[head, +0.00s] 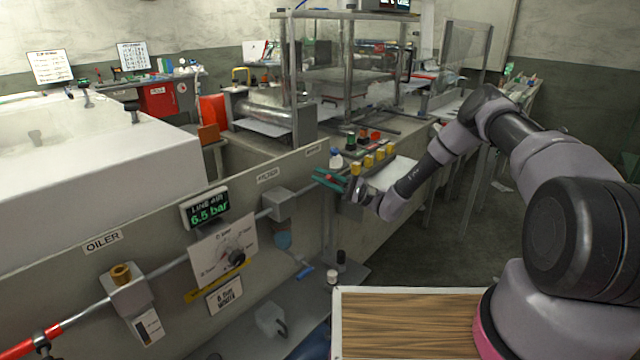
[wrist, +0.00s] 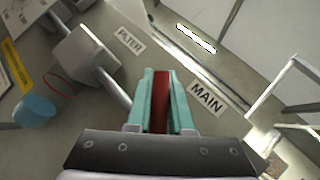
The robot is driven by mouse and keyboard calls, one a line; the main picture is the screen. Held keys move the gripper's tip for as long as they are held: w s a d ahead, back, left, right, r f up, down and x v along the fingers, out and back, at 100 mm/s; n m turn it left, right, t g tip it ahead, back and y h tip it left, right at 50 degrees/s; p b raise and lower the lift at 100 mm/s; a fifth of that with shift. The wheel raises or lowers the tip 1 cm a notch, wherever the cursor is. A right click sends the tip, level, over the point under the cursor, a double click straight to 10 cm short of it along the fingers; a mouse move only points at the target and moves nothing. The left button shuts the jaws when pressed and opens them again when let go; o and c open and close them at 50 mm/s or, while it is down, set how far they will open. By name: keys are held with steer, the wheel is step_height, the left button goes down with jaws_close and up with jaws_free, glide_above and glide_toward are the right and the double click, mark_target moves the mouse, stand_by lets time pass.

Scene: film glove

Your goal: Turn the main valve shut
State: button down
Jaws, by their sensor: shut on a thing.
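The main valve's red handle (wrist: 160,98) sits between my gripper's teal fingers in the wrist view. My gripper (wrist: 160,85) is shut on this handle, with a finger on each side. The MAIN label (wrist: 206,97) is on the panel just right of the fingers. In the head view my gripper (head: 332,178) reaches the air line on the bench front from the right. There the fingers and my wrist hide most of the valve, and the handle's angle to the pipe cannot be told clearly.
Yellow-capped parts (head: 368,162) stand on the bench just above my wrist. The floor (head: 480,235) at right is open.

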steer(key=shift+w+d+r+m+t+y, duration=0.15)
steer(key=shift+w+d+r+m+t, duration=0.3)
steer(key=shift+m+t, duration=1.9)
steer(key=shift+w+d+r+m+t+y, duration=0.15)
steer(key=shift+w+d+m+t, duration=0.5)
steer(key=shift+m+t, duration=1.7)
steer(key=shift+w+d+r+m+t+y, duration=0.1)
steer(key=shift+w+d+r+m+t, duration=0.45)
steer(key=shift+m+t, duration=1.75)
steer(key=shift+w+a+f+m+g, duration=0.2)
steer(key=shift+m+g, duration=0.1)
steer(key=shift+m, duration=0.4)
steer(key=c, duration=0.8)
jaws_free()
steer(key=shift+d, duration=0.1)
steer(key=v, duration=1)
steer(key=shift+s+d+f, duration=0.15)
steer(key=shift+d+f, duration=0.05)
steer(key=shift+f, duration=0.05)
